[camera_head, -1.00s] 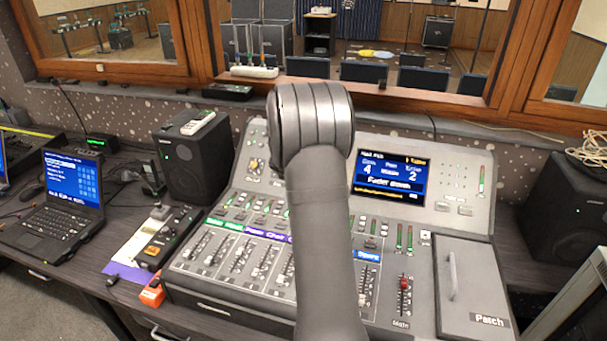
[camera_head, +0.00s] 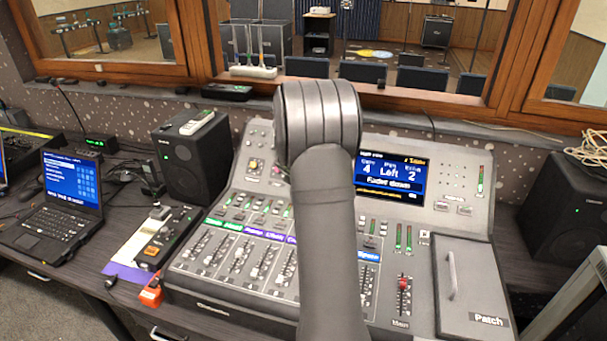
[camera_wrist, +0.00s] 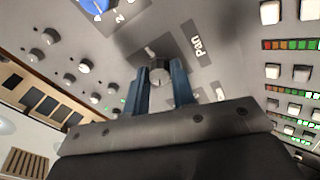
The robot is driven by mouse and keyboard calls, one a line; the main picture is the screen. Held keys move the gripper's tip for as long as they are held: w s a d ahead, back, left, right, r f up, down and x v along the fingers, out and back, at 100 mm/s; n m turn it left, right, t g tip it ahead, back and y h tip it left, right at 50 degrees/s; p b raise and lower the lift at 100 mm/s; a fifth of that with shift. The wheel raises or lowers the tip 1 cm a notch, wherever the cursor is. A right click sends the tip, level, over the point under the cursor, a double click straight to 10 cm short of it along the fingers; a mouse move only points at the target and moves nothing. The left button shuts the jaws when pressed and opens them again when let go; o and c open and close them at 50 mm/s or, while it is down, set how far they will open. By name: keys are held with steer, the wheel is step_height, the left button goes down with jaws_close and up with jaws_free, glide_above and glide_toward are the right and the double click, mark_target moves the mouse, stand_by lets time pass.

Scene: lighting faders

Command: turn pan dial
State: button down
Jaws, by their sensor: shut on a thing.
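The pan dial (camera_wrist: 159,72) is a small grey knob beside the "Pan" label (camera_wrist: 197,46) in the wrist view. My gripper (camera_wrist: 165,82) has its two blue fingers on either side of the dial, shut on it. In the head view my own arm covers the dial and the gripper. The mixing console (camera_head: 215,283) carries a display (camera_head: 391,178) that reads "4", "Left", "2" and "Fader down".
A red main fader (camera_head: 403,284) and several white faders line the console's front. A patch cover with a handle (camera_head: 452,275) is at right. A speaker (camera_head: 193,160) and a laptop (camera_head: 62,190) stand at left. A window frame runs behind.

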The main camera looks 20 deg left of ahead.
steer(key=n, duration=0.6)
steer(key=shift+w+r+n, duration=0.1)
steer(key=shift+n, duration=0.2)
stand_by(0.4)
steer(key=c, duration=1.2)
jaws_free()
steer(key=v, duration=1.7)
steer(key=shift+d+r, duration=0.35)
steer(key=shift+d, duration=0.05)
steer(key=shift+w, duration=0.2)
steer(key=x, duration=1.7)
steer(key=shift+s+a+f, duration=0.2)
steer(key=shift+a+f, duration=0.15)
steer(key=shift+f, duration=0.05)
